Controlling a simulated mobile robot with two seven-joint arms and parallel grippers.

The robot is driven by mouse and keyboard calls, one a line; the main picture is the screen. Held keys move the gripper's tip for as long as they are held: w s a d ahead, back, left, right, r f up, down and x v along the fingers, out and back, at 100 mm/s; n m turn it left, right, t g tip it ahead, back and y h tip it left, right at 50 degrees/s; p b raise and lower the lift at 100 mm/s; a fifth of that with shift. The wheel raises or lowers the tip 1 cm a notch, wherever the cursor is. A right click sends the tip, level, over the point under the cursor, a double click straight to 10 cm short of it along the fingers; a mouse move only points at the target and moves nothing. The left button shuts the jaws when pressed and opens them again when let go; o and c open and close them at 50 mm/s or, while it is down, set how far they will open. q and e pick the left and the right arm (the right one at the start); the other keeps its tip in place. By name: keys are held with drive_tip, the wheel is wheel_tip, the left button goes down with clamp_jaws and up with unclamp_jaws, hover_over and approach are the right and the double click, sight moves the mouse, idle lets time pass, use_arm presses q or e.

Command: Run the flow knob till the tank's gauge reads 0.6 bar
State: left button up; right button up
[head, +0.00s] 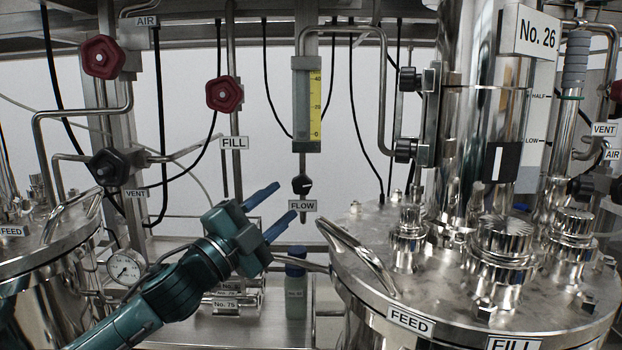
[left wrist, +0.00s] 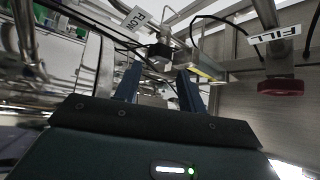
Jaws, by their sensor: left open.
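My right gripper is out of view.
Red FILL (head: 223,93) and AIR (head: 102,57) knobs and a black VENT knob (head: 106,167) are on the left pipes. The steel No. 26 tank (head: 350,250) fills the right, its curved handle (head: 358,258) near my gripper. A grey-green bottle (head: 296,285) stands below.

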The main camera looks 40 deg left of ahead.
sight(299, 187)
use_arm(q)
drive_tip(key=x, duration=0.7)
drive_tip(key=shift+w+r+p, duration=0.15)
drive_tip(key=shift+w+p, duration=0.05)
drive_tip(key=shift+p, duration=0.2)
drive_tip(key=shift+x, duration=0.8)
